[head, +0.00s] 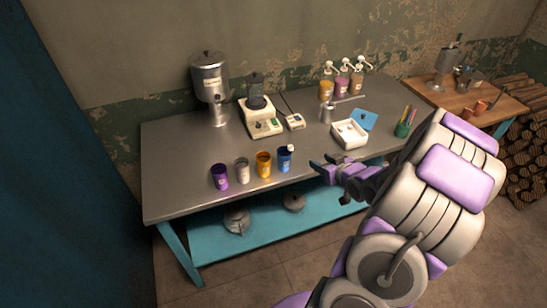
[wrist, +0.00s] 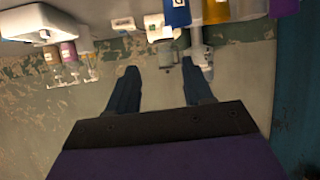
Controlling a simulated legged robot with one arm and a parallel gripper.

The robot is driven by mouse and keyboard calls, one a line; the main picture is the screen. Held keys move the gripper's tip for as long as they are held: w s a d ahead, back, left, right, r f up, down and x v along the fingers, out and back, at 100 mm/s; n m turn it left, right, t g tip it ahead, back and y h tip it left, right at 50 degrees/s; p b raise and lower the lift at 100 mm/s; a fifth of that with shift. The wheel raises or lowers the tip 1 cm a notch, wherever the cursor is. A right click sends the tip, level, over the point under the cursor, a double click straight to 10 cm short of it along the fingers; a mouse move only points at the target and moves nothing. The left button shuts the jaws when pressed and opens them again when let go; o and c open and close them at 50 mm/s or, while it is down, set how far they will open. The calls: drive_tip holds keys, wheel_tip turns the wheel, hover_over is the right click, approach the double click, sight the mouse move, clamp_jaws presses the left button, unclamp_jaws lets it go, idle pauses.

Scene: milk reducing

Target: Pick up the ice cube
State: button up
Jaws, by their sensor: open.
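My gripper (head: 320,166) is open and empty, held near the front edge of the table, right of the blue cup and in front of the white box. In the wrist view its two dark fingers (wrist: 160,68) are spread apart with nothing between them. The white open box (head: 349,134) holds small pale pieces, too small to identify surely as ice cubes. It also shows at the top left of the wrist view (wrist: 40,26). A small white piece (head: 291,148) shows at the rim of the blue cup (head: 284,161); I cannot tell what it is.
Purple (head: 220,178), grey (head: 242,171) and orange (head: 263,165) cups stand left of the blue cup. A blue lid (head: 364,119) lies behind the box. A green cup (head: 402,130) holds straws. Several pump bottles (head: 342,86), a blender (head: 260,117) and a dispenser (head: 212,87) stand behind.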

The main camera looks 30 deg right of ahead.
drive_tip(key=b, duration=0.3)
approach(292, 147)
drive_tip(key=shift+t, duration=0.3)
drive_tip(key=w+f, duration=0.1)
drive_tip(key=w+d+f, duration=0.1)
drive_tip(key=w, duration=0.1)
drive_tip(key=shift+w+d+f, duration=0.1)
drive_tip(key=shift+w+f, duration=0.15)
drive_tip(key=b+x, duration=0.1)
drive_tip(key=x, duration=0.3)
drive_tip(key=shift+w+a+b, duration=0.15)
drive_tip(key=shift+a+b, duration=0.15)
drive_tip(key=shift+a, duration=0.05)
drive_tip(key=shift+w+d+f, duration=0.1)
drive_tip(key=shift+w, duration=0.45)
drive_tip(key=shift+c, duration=0.2)
clamp_jaws()
